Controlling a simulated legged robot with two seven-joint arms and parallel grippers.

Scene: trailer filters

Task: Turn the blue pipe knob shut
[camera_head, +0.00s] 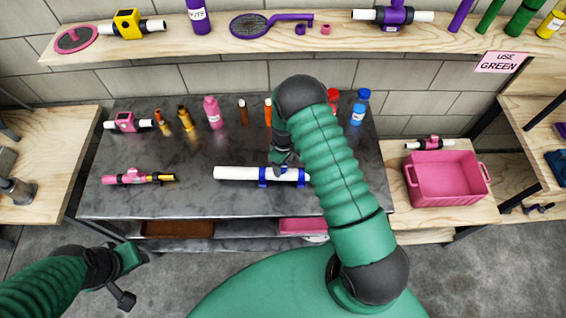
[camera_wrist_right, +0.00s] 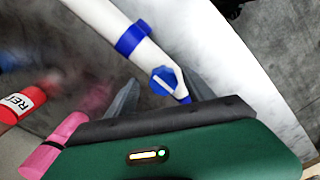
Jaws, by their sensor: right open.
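The white pipe (camera_head: 235,173) lies on the dark bench top with blue bands around it. In the right wrist view the pipe (camera_wrist_right: 101,15) runs diagonally, with a blue band (camera_wrist_right: 132,40). The blue knob (camera_wrist_right: 164,80) has a pale line across its face. My right gripper (camera_head: 283,166) is over the right part of the pipe, and my arm hides some of that end. In the right wrist view my right gripper (camera_wrist_right: 160,96) is open, its fingers apart on either side of the knob; contact cannot be told. My left gripper (camera_head: 130,278) hangs in front of the bench, away from the pipe.
A red bottle (camera_wrist_right: 22,100) shows in the wrist view. A pink crate (camera_head: 447,178) is right. A wooden shelf (camera_head: 190,48) runs above.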

